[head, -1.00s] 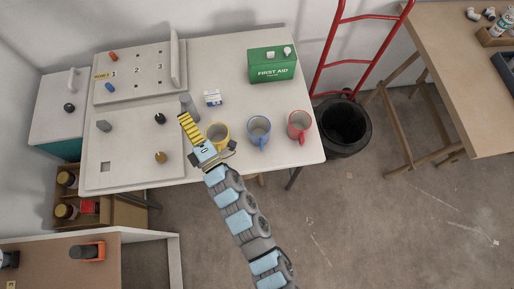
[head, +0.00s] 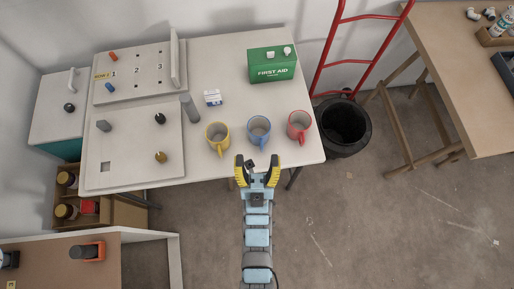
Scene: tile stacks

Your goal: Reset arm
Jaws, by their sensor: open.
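My gripper (head: 257,163) is open and empty. Its two yellow-and-black fingers are spread apart, pointing toward the white table (head: 222,99). In the picture it lies at the table's front edge, just below the blue mug (head: 258,137). My arm stretches straight back from it toward the bottom of the view. Nothing is between the fingers.
A yellow mug (head: 218,146) and a red mug (head: 299,132) stand beside the blue one. A black bin (head: 346,135) stands right. Floor in front is clear.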

